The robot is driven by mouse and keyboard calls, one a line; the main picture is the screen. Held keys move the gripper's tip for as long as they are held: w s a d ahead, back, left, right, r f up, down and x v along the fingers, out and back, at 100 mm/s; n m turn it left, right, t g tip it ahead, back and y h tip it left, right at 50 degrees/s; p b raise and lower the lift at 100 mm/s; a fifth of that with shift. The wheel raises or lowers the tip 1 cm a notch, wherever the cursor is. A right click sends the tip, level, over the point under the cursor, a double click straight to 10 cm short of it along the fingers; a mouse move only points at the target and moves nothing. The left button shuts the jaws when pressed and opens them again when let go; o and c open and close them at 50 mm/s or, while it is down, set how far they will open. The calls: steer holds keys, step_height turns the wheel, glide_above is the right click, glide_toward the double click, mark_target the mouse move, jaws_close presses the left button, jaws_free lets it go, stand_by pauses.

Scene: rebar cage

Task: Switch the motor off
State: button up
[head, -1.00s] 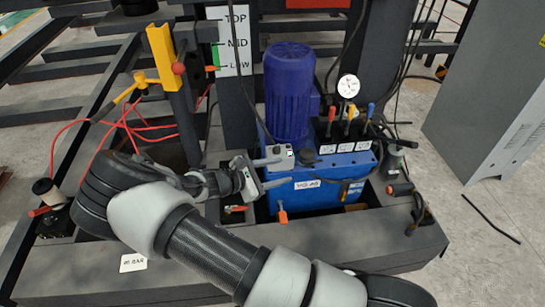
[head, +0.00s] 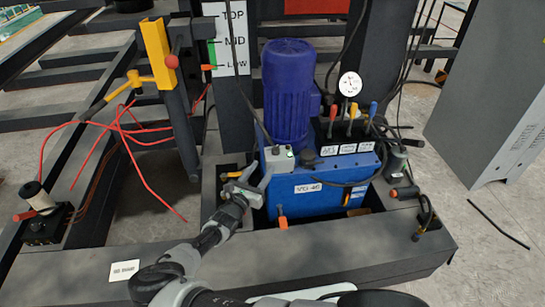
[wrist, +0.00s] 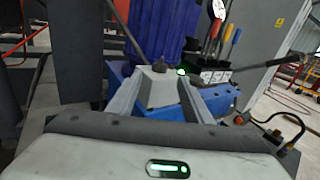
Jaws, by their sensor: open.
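The motor (head: 289,92) is a dark blue ribbed cylinder standing upright on the blue tank (head: 308,190). A small grey switch box (head: 278,158) sits at the motor's front left foot, with a green light on its top. My gripper (head: 260,177) is open and empty, just below and in front of that box, fingers pointing up towards it. In the wrist view the grey box (wrist: 160,90) appears between my two fingers (wrist: 160,78), its green light (wrist: 181,71) by the right fingertip. I cannot tell whether the fingers touch the box.
Red, yellow and blue levers (head: 351,115) and a round gauge (head: 350,84) stand right of the motor. A yellow post (head: 158,55) with a handle and loose red cables (head: 128,135) are to the left. A grey cabinet (head: 490,100) stands at the right.

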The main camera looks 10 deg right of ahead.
mark_target(274, 152)
steer(key=b+x, duration=0.2)
steer(key=x, duration=0.7)
steer(key=shift+w+d, duration=0.15)
steer(key=shift+w, duration=0.05)
steer(key=c, duration=1.1)
steer(key=shift+o, duration=0.2)
